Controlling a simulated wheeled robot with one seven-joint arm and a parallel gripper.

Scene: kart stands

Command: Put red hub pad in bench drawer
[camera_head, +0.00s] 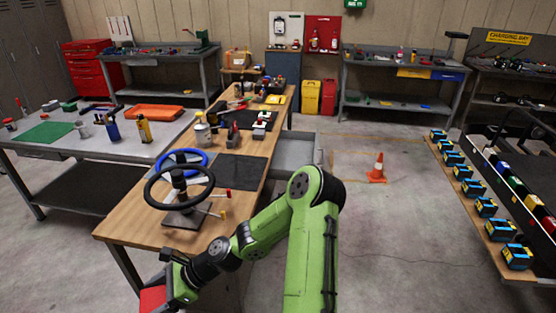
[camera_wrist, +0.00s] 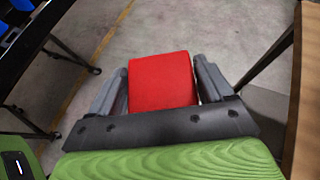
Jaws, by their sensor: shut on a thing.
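The red hub pad (camera_wrist: 162,80) is a red block held between the two grey fingers of my gripper (camera_wrist: 160,84) in the wrist view. In the head view my gripper (camera_head: 166,284) is at the lower left, off the near end of the wooden bench (camera_head: 138,222) and lower than its top. The red pad (camera_head: 152,299) shows there at the bottom edge, partly cut off. A grey bench drawer (camera_head: 296,152) stands pulled out from the bench's right side, far from my gripper. Its visible inside looks empty; my arm stands in front of its near part.
A steering wheel stand (camera_head: 182,216) is on the bench's near end. Tools and bottles stand farther along. A grey table (camera_head: 75,150) is to the left. An orange cone (camera_head: 377,168) stands on the floor right of the drawer. The floor between cone and battery shelf is clear.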

